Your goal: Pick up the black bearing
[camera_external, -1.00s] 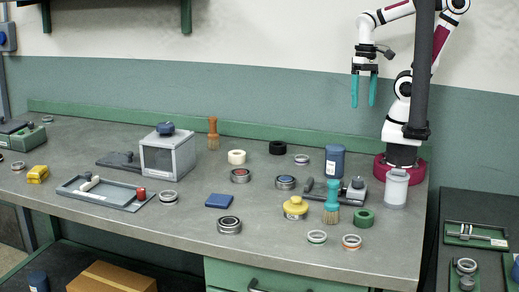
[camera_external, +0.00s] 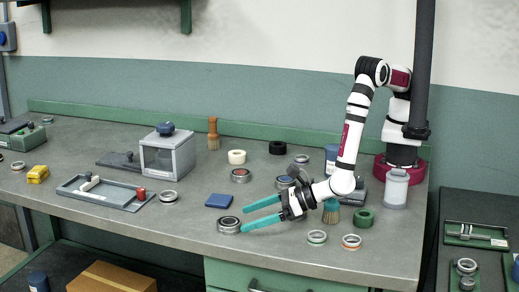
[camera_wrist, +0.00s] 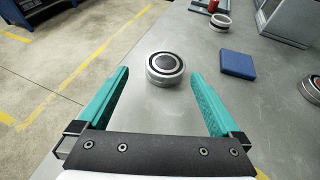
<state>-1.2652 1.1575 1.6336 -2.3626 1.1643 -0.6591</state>
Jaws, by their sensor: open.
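A silver bearing with a black ring face (camera_external: 229,225) lies flat near the front edge of the bench. It also shows in the wrist view (camera_wrist: 165,68), ahead of my fingers and roughly centred between their lines. My gripper (camera_external: 245,218) is open and empty, with teal fingers pointing left toward this bearing. The fingertips are close to its right side, and I cannot tell whether they touch. Other bearings stand further back, one with a reddish centre (camera_external: 240,175) and one with a bluish centre (camera_external: 284,182). A plain black ring (camera_external: 278,147) lies at the back.
A blue block (camera_external: 219,201) lies just behind the bearing. Pale rings (camera_external: 316,237) and a green ring (camera_external: 363,217) lie to the right of my gripper. A grey box (camera_external: 167,155) and a tray (camera_external: 105,192) stand to the left. The bench's front edge is near.

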